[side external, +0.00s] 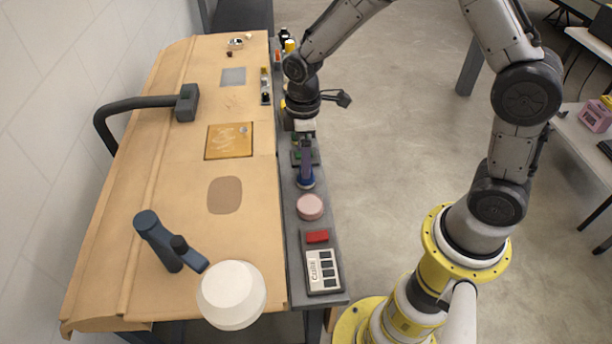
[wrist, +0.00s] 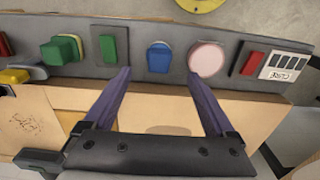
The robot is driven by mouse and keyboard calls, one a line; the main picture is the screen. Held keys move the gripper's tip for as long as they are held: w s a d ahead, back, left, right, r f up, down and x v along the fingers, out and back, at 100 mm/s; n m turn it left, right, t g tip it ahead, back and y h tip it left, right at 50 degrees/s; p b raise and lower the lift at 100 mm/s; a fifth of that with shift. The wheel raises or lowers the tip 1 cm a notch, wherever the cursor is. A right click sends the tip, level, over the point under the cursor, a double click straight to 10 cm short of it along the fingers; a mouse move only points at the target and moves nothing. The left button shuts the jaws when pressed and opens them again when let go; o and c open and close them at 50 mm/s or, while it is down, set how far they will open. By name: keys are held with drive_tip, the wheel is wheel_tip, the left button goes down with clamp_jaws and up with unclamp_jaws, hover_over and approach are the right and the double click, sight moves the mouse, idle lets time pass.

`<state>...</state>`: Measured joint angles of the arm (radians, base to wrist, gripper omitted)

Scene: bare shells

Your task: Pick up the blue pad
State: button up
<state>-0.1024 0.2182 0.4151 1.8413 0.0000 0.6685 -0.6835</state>
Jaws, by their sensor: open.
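The blue pad (wrist: 158,57) sits on the grey strip (wrist: 225,72) in the wrist view, between a green pad (wrist: 108,48) and a round pink pad (wrist: 206,58). My gripper (wrist: 160,74) is open, with its two dark purple fingers spread to the left and right of the blue pad in the picture. Nothing is between the fingers; whether they are level with the pad I cannot tell. In the side view my gripper (side external: 306,160) points down over the strip, and the blue pad (side external: 306,183) shows just below the fingers, partly hidden by them.
The pink pad (side external: 310,207) and a red block (side external: 317,237) with a labelled panel (side external: 323,270) lie nearby on the strip. A wooden bench (side external: 240,245) adjoins it, carrying a white round lamp (side external: 231,293). Open floor lies to the right.

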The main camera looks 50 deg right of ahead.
drive_tip(key=shift+s+d+f, duration=0.1)
drive_tip(key=shift+d+f, duration=0.05)
drive_tip(key=shift+f, duration=1.4)
drive_tip(key=shift+d+f, duration=0.1)
drive_tip(key=shift+f, duration=1.45)
clamp_jaws()
drive_tip(key=shift+r, duration=0.1)
drive_tip(key=shift+r, duration=0.6)
drive_tip(key=s+d+r, duration=0.1)
drive_tip(key=s+r, duration=1)
drive_tip(key=s, duration=0.3)
drive_tip(key=shift+r, duration=0.3)
drive_tip(key=shift+d, duration=0.1)
